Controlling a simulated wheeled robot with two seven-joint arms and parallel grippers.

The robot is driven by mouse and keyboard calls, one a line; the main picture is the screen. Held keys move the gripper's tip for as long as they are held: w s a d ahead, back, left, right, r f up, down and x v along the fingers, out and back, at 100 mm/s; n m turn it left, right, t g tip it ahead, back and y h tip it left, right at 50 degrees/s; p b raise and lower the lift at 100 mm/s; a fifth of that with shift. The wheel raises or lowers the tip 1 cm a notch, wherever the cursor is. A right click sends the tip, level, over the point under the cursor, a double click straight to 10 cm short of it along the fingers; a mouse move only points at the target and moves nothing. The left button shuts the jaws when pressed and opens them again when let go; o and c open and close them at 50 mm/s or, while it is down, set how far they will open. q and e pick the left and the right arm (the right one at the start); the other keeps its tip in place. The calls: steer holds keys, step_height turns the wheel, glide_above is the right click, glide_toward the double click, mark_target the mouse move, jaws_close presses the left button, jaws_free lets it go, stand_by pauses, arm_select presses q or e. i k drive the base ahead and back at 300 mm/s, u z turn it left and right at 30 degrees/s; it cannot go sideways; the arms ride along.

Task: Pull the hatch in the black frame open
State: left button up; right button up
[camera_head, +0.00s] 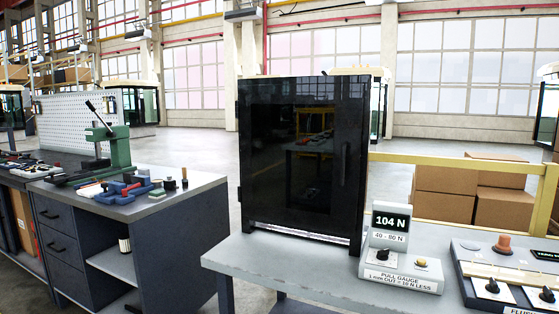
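The black frame (244,165) stands upright near the back of the grey bench in the middle of the view. Its hatch (290,190) is a dark, glossy panel that mirrors part of the room. The hatch looks shut, lying flush with the frame. A vertical black handle (343,165) is on the hatch's right side. A pull gauge (398,255) stands on the bench to the right, its display reading 104 N above a label of 40–80 N. Neither of my grippers is in view.
The grey bench top (290,268) is clear in front of the frame. A panel with knobs and an orange button (503,245) lies at the right. A workbench (140,210) with a green press and tools stands left. Boxes (445,190) sit behind a yellow rail.

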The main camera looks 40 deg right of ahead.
mark_target(302, 143)
steer(key=z, duration=0.2)
steer(key=i, duration=0.95)
steer(key=z, duration=0.85)
